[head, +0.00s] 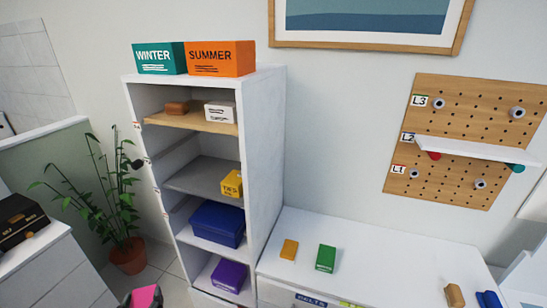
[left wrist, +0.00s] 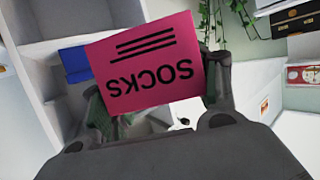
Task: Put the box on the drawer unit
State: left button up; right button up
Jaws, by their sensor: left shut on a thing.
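The pink box (left wrist: 140,70) has "SOCKS" printed on it and shows upside down in the left wrist view. My left gripper (left wrist: 158,100) is shut on it, with one finger on each side. In the head view only the top of the pink box (head: 146,296) shows at the bottom edge, held in front of the wardrobe. A white unit with drawers (head: 385,254) stands right of the wardrobe, with a "BELTS" label on its front. Another white unit with drawer fronts (head: 55,272) is at the lower left. My right gripper is not in view.
The open wardrobe (head: 265,150) holds yellow, blue and purple boxes, with WINTER and SUMMER boxes on top. Small orange and green boxes (head: 326,258) lie on the right unit; its middle is clear. A dark case (head: 20,218) occupies the left unit. A potted plant (head: 128,255) stands between.

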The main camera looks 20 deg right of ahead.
aim_at(361, 272)
jog(key=k+l+z, duration=0.3)
jog(key=l+z, duration=0.3)
jog(key=k+l+z, duration=0.15)
jog(key=l+z, duration=0.15)
jog(key=l, duration=0.25)
jog(key=k+l+z, duration=0.1)
jog(key=l+z, duration=0.2)
jog(key=l, duration=0.1)
